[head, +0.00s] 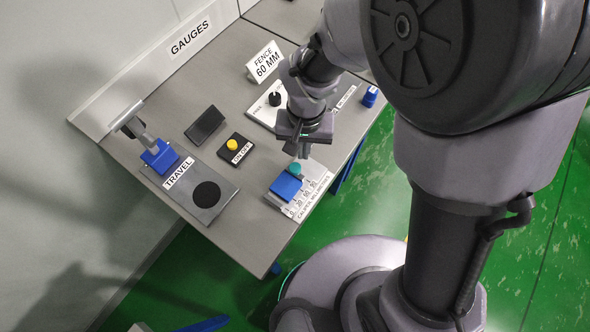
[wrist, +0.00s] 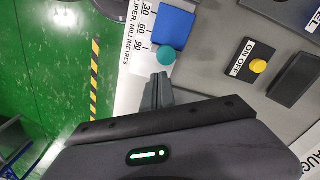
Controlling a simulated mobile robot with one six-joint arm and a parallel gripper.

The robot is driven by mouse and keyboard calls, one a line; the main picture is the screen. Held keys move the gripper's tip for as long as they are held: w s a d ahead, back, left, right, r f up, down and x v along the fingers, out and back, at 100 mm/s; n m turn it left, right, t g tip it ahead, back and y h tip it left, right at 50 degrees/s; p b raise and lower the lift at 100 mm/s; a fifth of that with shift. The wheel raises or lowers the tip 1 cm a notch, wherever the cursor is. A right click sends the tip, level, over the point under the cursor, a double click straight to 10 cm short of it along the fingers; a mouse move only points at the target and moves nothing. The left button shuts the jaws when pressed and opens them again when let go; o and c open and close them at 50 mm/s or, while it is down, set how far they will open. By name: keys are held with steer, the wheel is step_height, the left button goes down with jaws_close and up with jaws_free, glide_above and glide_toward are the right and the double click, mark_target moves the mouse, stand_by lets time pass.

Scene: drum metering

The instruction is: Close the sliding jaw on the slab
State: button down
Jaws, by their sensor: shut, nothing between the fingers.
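The caliper plate (head: 311,188), with a millimetre scale, lies at the bench's front corner. A flat blue block (head: 286,186) sits on it; it also shows at the top of the wrist view (wrist: 174,27). A round teal knob (head: 295,169) stands at the block's edge nearest my gripper, and is clear in the wrist view (wrist: 165,56). I cannot tell which blue part is slab and which is sliding jaw. My gripper (head: 303,153) is shut and empty; its fingertips (wrist: 160,78) point at the knob, just beside it. Contact is unclear.
An ON/OFF box with a yellow button (head: 232,144) and a dark tilted panel (head: 205,124) stand left of the caliper. The TRAVEL gauge (head: 206,196) is farther left. A FENCE 60 MM sign (head: 264,62) stands behind. The bench edge is close to the caliper.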

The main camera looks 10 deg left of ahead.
mark_target(303, 166)
steer(key=shift+f+b, duration=1.25)
steer(key=shift+f, duration=0.3)
steer(key=shift+s+a, duration=0.2)
steer(key=shift+s, duration=0.3)
steer(key=shift+s+a, duration=0.2)
steer(key=shift+s, duration=0.25)
steer(key=shift+w, duration=0.1)
steer(key=shift+w+d+r, duration=0.1)
steer(key=shift+w+d, duration=0.15)
steer(key=shift+w, duration=0.2)
step_height(303, 166, up, 7)
steer(key=p, duration=0.5)
